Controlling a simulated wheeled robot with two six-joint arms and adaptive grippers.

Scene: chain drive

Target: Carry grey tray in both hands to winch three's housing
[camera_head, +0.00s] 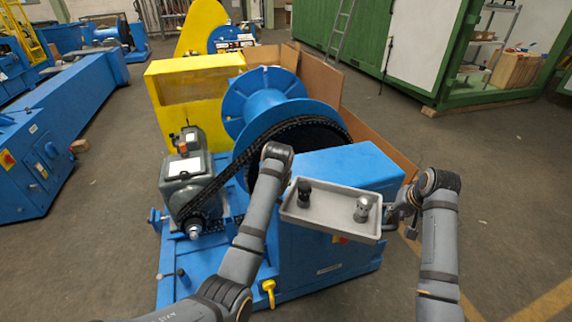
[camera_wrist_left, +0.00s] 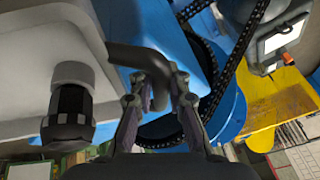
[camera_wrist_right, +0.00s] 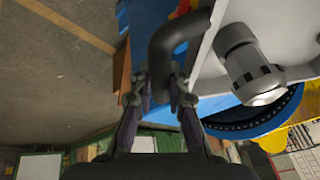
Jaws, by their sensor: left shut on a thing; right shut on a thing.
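The grey tray (camera_head: 333,218) is held up in front of a blue winch housing (camera_head: 350,168) in the head view. A black-bodied fitting (camera_head: 304,192) stands at its left end and a silver one (camera_head: 363,208) at its right end. In the left wrist view my left gripper (camera_wrist_left: 160,84) is shut on the tray's dark bent handle (camera_wrist_left: 140,58); in the head view my arm hides it. My right gripper (camera_head: 397,208) is shut on the handle at the tray's right end, also seen in the right wrist view (camera_wrist_right: 172,45).
The winch has a blue drum (camera_head: 262,98), a black chain (camera_head: 232,165) and a grey motor unit (camera_head: 187,180). A yellow guard (camera_head: 190,82) stands behind. A blue machine (camera_head: 58,140) is at left, a green container (camera_head: 400,60) at back right. The floor at right is clear.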

